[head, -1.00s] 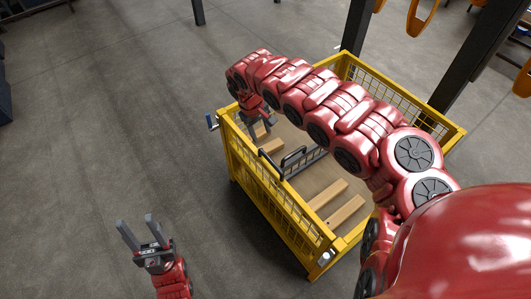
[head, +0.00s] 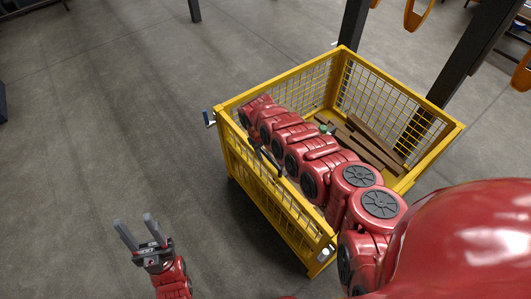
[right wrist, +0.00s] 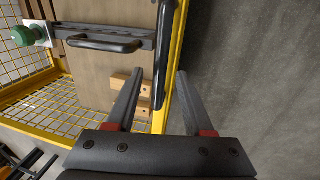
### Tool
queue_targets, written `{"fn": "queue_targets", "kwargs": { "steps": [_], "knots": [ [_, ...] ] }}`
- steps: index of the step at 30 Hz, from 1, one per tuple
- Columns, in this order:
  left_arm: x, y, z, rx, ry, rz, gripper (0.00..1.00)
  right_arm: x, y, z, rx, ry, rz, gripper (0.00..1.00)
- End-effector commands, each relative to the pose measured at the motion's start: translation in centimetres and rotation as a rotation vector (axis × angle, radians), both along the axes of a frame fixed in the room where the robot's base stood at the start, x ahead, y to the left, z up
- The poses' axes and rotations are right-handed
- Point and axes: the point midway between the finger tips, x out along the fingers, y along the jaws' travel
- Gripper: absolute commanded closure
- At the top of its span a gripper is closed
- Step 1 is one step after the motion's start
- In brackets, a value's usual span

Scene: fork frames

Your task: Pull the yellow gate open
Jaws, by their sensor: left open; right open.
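The yellow gate (head: 310,213) is the mesh front-left side of a yellow crate. It stands in line with the crate, with a black handle (head: 268,160) on its top rail. In the right wrist view, my right gripper (right wrist: 158,74) is open. The black handle (right wrist: 163,50) and the yellow rail (right wrist: 172,75) lie between its fingers in the picture; contact cannot be told. My left gripper (head: 135,233) is open and empty, apart from the crate at lower left.
A latch-like part (head: 208,118) sits at the crate's left corner. Brown planks (head: 370,145) and a small green part (head: 324,129) show inside the crate. Dark posts (head: 352,25) stand behind it. The floor left of the gate is clear.

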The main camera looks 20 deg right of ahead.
Motion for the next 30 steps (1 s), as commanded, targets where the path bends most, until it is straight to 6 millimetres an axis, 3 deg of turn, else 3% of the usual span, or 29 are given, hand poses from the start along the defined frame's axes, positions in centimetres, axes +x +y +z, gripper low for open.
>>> {"fn": "queue_targets", "kwargs": {
  "steps": [9,18,30],
  "knots": [
    [0.00,0.00,-0.05,0.000,0.000,0.000,0.50,0.06,-0.08,-0.16,-0.001,-0.001,0.000,0.48],
    [0.00,0.00,-0.05,0.000,0.000,0.000,0.50,0.07,-0.07,-0.15,-0.001,-0.001,0.000,1.00],
    [0.00,0.00,-0.06,0.000,0.000,0.000,0.50,0.08,-0.07,-0.14,0.000,-0.002,-0.001,1.00]
  ]
}}
